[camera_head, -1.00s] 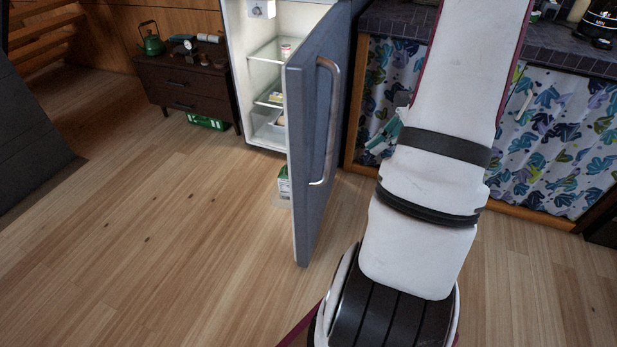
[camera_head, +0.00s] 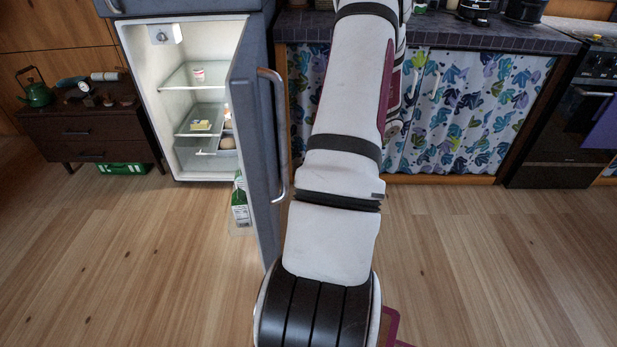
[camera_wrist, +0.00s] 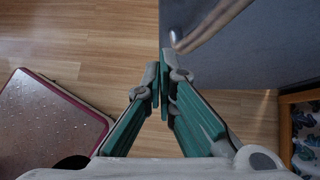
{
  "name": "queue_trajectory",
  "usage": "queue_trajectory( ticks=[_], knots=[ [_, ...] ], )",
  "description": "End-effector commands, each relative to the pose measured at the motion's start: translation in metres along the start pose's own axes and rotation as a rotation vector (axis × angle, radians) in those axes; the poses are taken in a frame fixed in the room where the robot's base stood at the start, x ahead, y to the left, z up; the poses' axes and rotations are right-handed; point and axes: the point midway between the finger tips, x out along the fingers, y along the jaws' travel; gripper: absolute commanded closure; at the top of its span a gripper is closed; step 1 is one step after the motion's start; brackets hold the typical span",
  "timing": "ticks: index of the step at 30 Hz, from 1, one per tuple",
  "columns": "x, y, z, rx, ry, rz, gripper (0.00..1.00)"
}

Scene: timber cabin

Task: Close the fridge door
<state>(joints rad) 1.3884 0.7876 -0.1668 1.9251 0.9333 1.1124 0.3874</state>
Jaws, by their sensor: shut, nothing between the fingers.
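The fridge (camera_head: 137,95) stands at the back left in the head view, its lit inside showing. Its blue-grey door (camera_head: 256,135) is swung wide open toward me, with a long metal handle (camera_head: 281,140) on its outer face. In the wrist view the door (camera_wrist: 262,50) fills the upper right, and its handle (camera_wrist: 205,25) shows blurred at the top. My gripper (camera_wrist: 163,75) is shut and empty, with its teal fingers together. In the head view my arm hides the gripper.
Shelves inside the fridge hold a few items, and a green carton (camera_head: 240,200) sits in the door's lower rack. A dark wooden chest (camera_head: 88,128) stands left of the fridge. A curtained counter (camera_head: 470,110) and an oven (camera_head: 565,130) are right. The wooden floor ahead is mostly clear.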

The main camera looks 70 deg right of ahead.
Motion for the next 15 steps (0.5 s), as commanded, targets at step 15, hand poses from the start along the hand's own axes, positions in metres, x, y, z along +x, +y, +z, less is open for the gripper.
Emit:
queue_trajectory(
  ticks=[15],
  knots=[
    [0.086, 0.001, 0.018, -0.004, 0.000, 0.002, 1.00]
  ],
)
